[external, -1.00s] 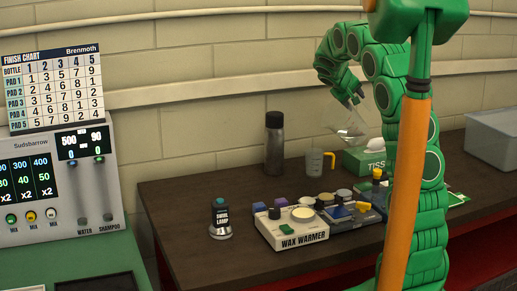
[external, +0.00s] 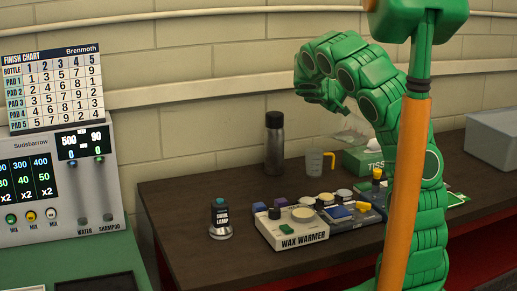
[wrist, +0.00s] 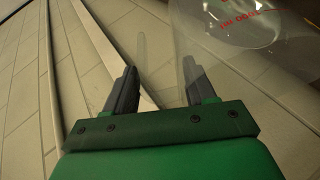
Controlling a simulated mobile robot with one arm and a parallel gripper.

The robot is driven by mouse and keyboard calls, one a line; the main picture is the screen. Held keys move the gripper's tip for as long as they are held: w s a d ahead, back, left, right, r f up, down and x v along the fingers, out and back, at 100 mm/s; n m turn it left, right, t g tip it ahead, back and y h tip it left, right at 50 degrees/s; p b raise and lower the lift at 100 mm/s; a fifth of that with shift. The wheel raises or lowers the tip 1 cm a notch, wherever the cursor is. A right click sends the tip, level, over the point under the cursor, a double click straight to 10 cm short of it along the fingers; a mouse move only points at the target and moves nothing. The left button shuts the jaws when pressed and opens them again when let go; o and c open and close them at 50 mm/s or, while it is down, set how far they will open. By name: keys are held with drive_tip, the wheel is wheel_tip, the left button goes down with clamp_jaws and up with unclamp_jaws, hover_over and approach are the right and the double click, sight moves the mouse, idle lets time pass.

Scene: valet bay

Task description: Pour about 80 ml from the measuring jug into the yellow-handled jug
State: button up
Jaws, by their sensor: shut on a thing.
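The yellow-handled jug (external: 314,163), a small grey see-through jug with its yellow handle on the right, stands upright on the dark bench in the external view. My gripper (external: 338,107) is above it and slightly to its right, shut on the measuring jug (external: 353,131). The clear measuring jug is tilted in the air, right of and above the yellow-handled jug. In the wrist view, the measuring jug (wrist: 245,28) shows red markings beside my gripper's fingers (wrist: 160,88). I cannot make out its liquid level or any stream.
A steel flask (external: 274,145) stands left of the yellow-handled jug. A green tissue box (external: 358,161) is close on its right. A wax warmer (external: 292,232) and several small pots are in front. A grey bin (external: 494,136) is far right.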

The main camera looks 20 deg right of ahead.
drive_tip(key=shift+a+f+n+h+b, duration=0.15)
drive_tip(key=shift+a+h+b, duration=0.4)
drive_tip(key=shift+b, duration=0.65)
drive_tip(key=shift+a+f+n+h+b, duration=0.15)
drive_tip(key=shift+a+h+b, duration=0.35)
drive_tip(key=shift+b, duration=0.65)
drive_tip(key=shift+a+r+b, duration=0.1)
drive_tip(key=shift+a+b, duration=0.2)
drive_tip(key=shift+b, duration=0.6)
drive_tip(key=shift+a+r+t+h, duration=0.2)
drive_tip(key=shift+a+t+h, duration=0.1)
drive_tip(key=shift+a+h, duration=0.1)
idle(1.3)
drive_tip(key=shift+d, duration=0.1)
drive_tip(key=shift+d+f+y, duration=0.15)
drive_tip(key=shift+d+y, duration=0.1)
drive_tip(key=shift+d, duration=0.4)
drive_tip(key=shift+d+y, duration=0.8)
drive_tip(key=shift+d, duration=0.4)
drive_tip(key=shift+d+r+m+y, duration=0.35)
drive_tip(key=shift+d+m+y, duration=0.1)
drive_tip(key=shift+y, duration=0.15)
drive_tip(key=shift+r, duration=0.1)
